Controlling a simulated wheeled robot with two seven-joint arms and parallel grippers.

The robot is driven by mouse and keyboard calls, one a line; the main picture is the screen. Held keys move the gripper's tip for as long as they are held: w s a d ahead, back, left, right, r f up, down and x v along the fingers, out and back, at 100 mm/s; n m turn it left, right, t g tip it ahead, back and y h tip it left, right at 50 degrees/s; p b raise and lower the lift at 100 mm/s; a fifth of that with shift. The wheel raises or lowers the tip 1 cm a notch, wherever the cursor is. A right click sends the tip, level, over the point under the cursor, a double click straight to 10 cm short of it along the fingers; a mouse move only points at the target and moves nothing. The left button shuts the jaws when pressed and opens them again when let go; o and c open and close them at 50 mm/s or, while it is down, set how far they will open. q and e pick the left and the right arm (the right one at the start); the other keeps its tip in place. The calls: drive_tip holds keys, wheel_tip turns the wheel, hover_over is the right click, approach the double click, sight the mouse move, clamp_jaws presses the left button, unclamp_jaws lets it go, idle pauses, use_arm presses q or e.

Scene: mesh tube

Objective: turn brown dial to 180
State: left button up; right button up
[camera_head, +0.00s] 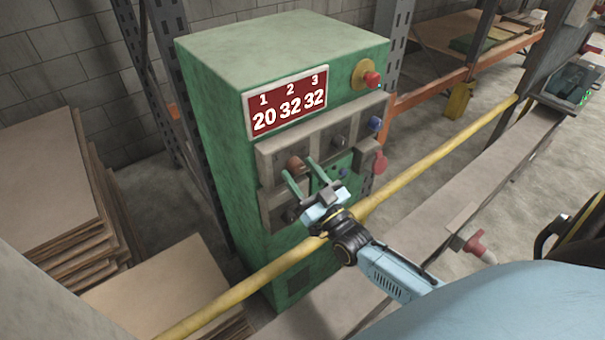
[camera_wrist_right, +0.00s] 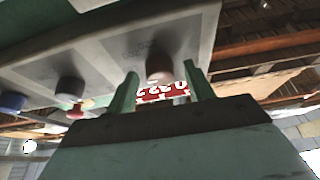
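The brown dial (camera_head: 295,162) is on the sloping grey panel of the green machine, below the red display (camera_head: 287,101). The display reads 20, 32, 32 under 1, 2, 3. My right gripper (camera_head: 299,167) is open, its two green fingers pointing at the panel with the dial in line with the gap between their tips. In the right wrist view the brown dial (camera_wrist_right: 160,68) shows between the fingertips (camera_wrist_right: 160,72), with a gap on each side. I cannot tell if the tips reach past its face. My left gripper is not in view.
Dark knobs (camera_head: 338,141) and a blue knob (camera_head: 375,123) sit right of the dial. A red button (camera_head: 372,79) is above. A yellow rail (camera_head: 434,156) runs across the front, under my right wrist. Stacked boards (camera_head: 160,285) lie at the left.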

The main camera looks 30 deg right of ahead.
drive_tip(key=shift+s, duration=0.1)
drive_tip(key=a+b+v, duration=0.1)
drive_tip(key=v, duration=1.2)
drive_tip(key=shift+d+b, duration=0.4)
drive_tip(key=shift+d, duration=0.1)
drive_tip(key=shift+s+f, duration=0.1)
